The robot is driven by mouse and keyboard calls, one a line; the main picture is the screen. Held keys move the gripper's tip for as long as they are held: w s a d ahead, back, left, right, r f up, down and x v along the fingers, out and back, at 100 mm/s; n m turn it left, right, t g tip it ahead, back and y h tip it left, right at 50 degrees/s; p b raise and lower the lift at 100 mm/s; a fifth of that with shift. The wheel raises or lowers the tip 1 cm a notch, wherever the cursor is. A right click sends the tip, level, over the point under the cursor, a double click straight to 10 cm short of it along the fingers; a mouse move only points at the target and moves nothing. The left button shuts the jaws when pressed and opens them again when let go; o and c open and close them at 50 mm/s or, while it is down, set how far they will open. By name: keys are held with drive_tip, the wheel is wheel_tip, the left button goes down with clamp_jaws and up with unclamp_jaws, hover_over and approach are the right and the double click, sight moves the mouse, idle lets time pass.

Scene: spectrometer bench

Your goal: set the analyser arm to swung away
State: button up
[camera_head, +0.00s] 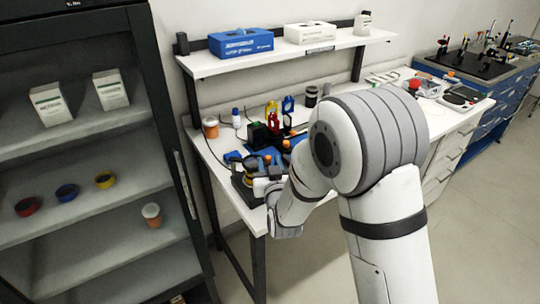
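The white bench (215,146) carries orange-capped jars, coloured bottles (273,117) and blue items close behind the instrument. A shelf (285,57) with boxes hangs above. A dark open cabinet (140,100) stands close on the left. Floor in front is clear.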

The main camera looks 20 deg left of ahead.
drive_tip(key=shift+x, duration=1.45)
drive_tip(key=shift+c, duration=0.4)
clamp_jaws()
